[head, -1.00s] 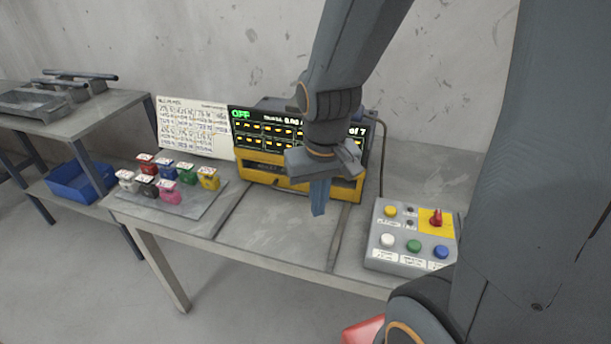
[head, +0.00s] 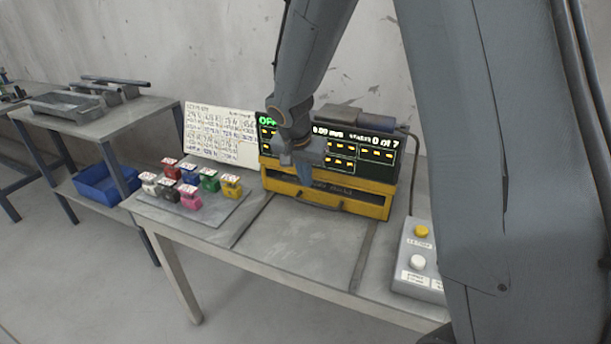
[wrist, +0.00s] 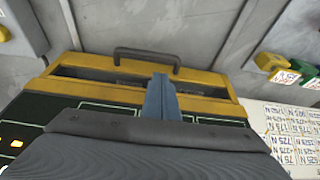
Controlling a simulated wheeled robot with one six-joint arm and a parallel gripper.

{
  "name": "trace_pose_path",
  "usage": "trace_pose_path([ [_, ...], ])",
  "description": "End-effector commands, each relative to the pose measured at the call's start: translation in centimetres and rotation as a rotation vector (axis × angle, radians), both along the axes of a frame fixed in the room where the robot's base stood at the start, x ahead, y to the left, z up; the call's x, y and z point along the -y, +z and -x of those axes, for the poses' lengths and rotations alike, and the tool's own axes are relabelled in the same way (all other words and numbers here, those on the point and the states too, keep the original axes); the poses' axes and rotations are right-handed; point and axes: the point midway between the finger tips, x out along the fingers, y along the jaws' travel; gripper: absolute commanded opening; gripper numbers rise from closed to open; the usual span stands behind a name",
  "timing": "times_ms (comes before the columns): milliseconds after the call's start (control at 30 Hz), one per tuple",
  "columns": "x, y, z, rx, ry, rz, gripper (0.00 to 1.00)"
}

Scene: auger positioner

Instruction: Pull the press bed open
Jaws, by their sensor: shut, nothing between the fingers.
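The press is a yellow-framed unit (head: 370,207) with a dark display above it, standing at the back of the table. Its bed front carries a dark bar handle (wrist: 147,54), which shows clear in the wrist view. In the head view the handle is a thin dark bar low on the yellow front. My gripper (head: 306,180) is in front of the yellow front, left of its middle. Its blue fingers (wrist: 160,84) are shut and empty. In the wrist view they overlap the yellow frame near the handle; I cannot tell whether they touch it.
A control box (head: 418,262) with buttons stands at the right, partly hidden by my arm. Several coloured labelled blocks (head: 188,188) sit on a plate at the left. A written board (head: 218,133) leans behind them. The tabletop before the press (head: 300,235) is clear.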

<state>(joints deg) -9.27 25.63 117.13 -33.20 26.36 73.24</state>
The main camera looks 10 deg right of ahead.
Motion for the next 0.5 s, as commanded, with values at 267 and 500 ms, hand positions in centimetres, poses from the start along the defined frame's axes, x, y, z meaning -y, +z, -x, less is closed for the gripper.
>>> trace_pose_path([
  [267,0.9,-4.2,-1.1,-0.004,-0.001,0.0,0.0],
  [500,1.4,-6.1,-1.7,-0.002,0.0,0.0,0.0],
])
